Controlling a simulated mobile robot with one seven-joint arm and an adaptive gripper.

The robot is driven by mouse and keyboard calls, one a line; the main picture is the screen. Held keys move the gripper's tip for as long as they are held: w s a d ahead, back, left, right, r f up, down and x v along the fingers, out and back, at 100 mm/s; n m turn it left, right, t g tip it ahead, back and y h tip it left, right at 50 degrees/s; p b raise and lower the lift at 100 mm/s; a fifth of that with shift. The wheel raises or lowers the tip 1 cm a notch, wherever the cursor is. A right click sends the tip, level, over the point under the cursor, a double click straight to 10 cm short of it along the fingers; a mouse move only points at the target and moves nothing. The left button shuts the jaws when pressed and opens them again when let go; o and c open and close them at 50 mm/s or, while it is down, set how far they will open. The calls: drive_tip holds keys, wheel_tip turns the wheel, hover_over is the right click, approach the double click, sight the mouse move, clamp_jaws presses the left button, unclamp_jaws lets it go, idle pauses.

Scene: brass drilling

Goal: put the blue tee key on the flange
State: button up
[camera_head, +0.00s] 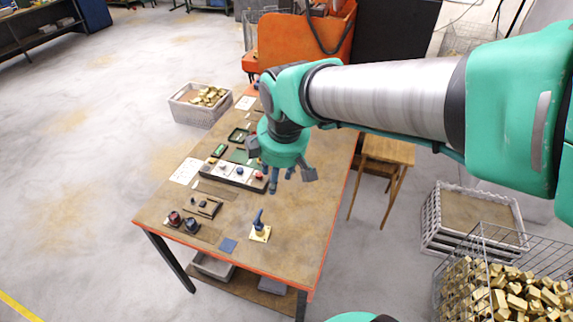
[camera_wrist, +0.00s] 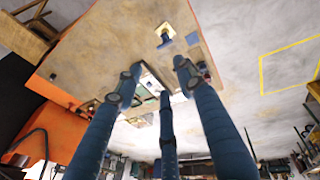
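A blue upright piece, which looks like the blue tee key (camera_head: 259,217), stands on a pale yellow square plate, which looks like the flange (camera_head: 267,237), near the table's front right. In the wrist view the blue piece (camera_wrist: 165,34) and the plate (camera_wrist: 167,42) show at the top, beyond the fingertips. I cannot tell how the blue piece is seated. My gripper (camera_head: 287,175) is above the table, farther back than the plate and apart from it. Its three blue fingers (camera_wrist: 156,75) are spread, with nothing held between them.
The wooden table (camera_head: 290,225) carries a tray with knobs (camera_head: 230,173), a small dark tray (camera_head: 203,206), red and dark round parts (camera_head: 175,219) and a flat blue square (camera_head: 228,245). A stool (camera_head: 388,150) stands right of the table. The table's front right is mostly bare.

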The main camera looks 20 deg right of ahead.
drive_tip(key=s+d+r+m+t, duration=0.1)
drive_tip(key=s+r+m+t, duration=0.1)
drive_tip(key=s+r+m, duration=0.4)
drive_tip(key=shift+s+m, duration=2.5)
drive_tip(key=shift+s, duration=0.9)
drive_tip(key=shift+d, duration=0.1)
wheel_tip(320, 180, down, 7)
drive_tip(key=b, duration=0.7)
